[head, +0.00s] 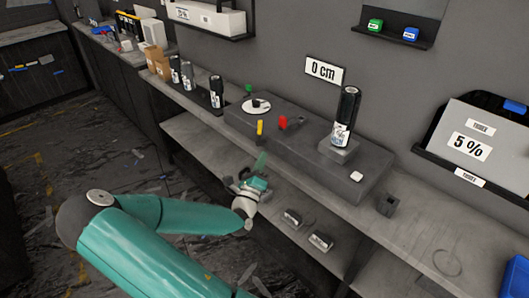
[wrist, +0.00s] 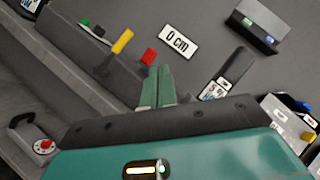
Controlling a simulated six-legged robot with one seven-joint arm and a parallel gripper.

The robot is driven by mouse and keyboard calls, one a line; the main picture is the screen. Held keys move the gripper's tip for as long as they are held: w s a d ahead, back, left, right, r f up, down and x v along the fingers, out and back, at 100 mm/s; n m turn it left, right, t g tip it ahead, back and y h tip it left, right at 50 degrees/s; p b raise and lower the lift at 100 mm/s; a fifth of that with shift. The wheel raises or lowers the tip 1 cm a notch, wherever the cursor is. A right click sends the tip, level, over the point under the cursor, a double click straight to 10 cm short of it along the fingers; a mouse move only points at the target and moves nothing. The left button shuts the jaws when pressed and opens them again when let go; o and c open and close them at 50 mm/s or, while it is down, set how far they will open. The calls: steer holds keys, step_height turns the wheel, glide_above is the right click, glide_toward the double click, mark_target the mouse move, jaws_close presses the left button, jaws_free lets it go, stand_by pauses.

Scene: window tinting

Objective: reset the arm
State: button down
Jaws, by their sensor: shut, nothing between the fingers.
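My teal arm reaches in from the lower left in the head view. My gripper (head: 261,163) is in front of the workbench, near the front edge of the grey platform (head: 275,138). In the wrist view, the two green fingers of my gripper (wrist: 157,72) lie side by side, closed together with nothing between them. They point toward the back wall, below the "0 cm" sign and close to the red piece in the picture.
A black bottle (head: 347,108) stands on a block at the platform's right. A yellow handle (head: 260,128) and a red piece (head: 283,122) rise from the platform. Several bottles (head: 216,92) stand to the left. A "5 %" panel (head: 474,146) is at right.

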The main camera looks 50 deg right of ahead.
steer(key=shift+a, duration=0.2)
steer(key=shift+s, duration=0.1)
stand_by(0.4)
